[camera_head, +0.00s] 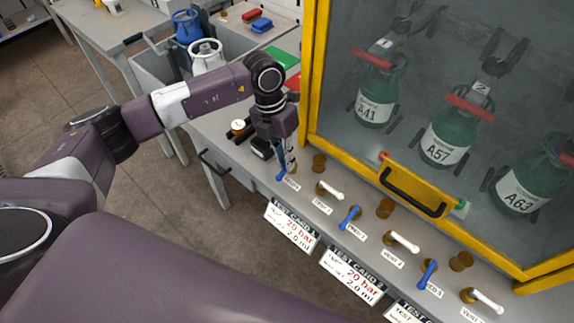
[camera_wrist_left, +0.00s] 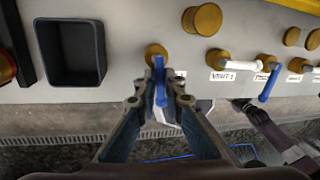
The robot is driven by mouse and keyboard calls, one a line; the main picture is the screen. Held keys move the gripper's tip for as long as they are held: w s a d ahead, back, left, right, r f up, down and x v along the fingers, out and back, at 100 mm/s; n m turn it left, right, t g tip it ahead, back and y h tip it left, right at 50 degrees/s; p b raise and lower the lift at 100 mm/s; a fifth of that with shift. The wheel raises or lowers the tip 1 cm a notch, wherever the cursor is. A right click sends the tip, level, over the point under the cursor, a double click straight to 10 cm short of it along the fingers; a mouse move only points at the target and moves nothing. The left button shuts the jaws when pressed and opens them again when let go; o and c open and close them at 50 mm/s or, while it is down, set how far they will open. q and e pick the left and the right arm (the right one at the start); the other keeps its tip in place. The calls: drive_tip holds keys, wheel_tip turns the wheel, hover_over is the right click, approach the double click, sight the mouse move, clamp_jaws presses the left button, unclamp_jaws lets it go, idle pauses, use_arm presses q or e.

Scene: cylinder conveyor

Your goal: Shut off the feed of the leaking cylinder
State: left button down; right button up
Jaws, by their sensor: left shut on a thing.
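Three green cylinders stand behind the glass of a yellow-framed cabinet: A41 (camera_head: 376,95), A57 (camera_head: 444,135) and A63 (camera_head: 521,188). I cannot tell from these views which one leaks. Blue feed levers and white vent levers alternate along the bench front. My left gripper (camera_head: 284,163) is at the first blue feed lever (camera_head: 281,172). In the left wrist view the gripper (camera_wrist_left: 160,101) is shut on this blue lever (camera_wrist_left: 159,76), which points down from its brass valve (camera_wrist_left: 156,52). The second blue lever (camera_head: 349,217) and third blue lever (camera_head: 428,273) are free. My right gripper is not in view.
White vent levers (camera_head: 330,191) stand close beside the feed levers. Test cards (camera_head: 291,226) hang from the bench front. The cabinet's black door handle (camera_head: 412,193) projects above the valves. A dark square bin (camera_wrist_left: 70,52) lies left of the gripper.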

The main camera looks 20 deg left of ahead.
use_arm(q)
drive_tip(key=shift+w+a+m+b, duration=0.15)
drive_tip(key=shift+m+b, duration=0.35)
drive_tip(key=shift+m, duration=0.3)
drive_tip(key=c, duration=2)
unclamp_jaws()
drive_tip(key=shift+r, duration=0.1)
drive_tip(key=r, duration=0.4)
drive_tip(key=a+r, duration=0.1)
drive_tip(key=r, duration=0.2)
drive_tip(key=a+r, duration=0.1)
drive_tip(key=r, duration=0.3)
drive_tip(key=shift+w+a+r, duration=0.15)
drive_tip(key=shift+w+r, duration=0.2)
drive_tip(key=shift+w, duration=0.05)
drive_tip(key=shift+f, duration=0.1)
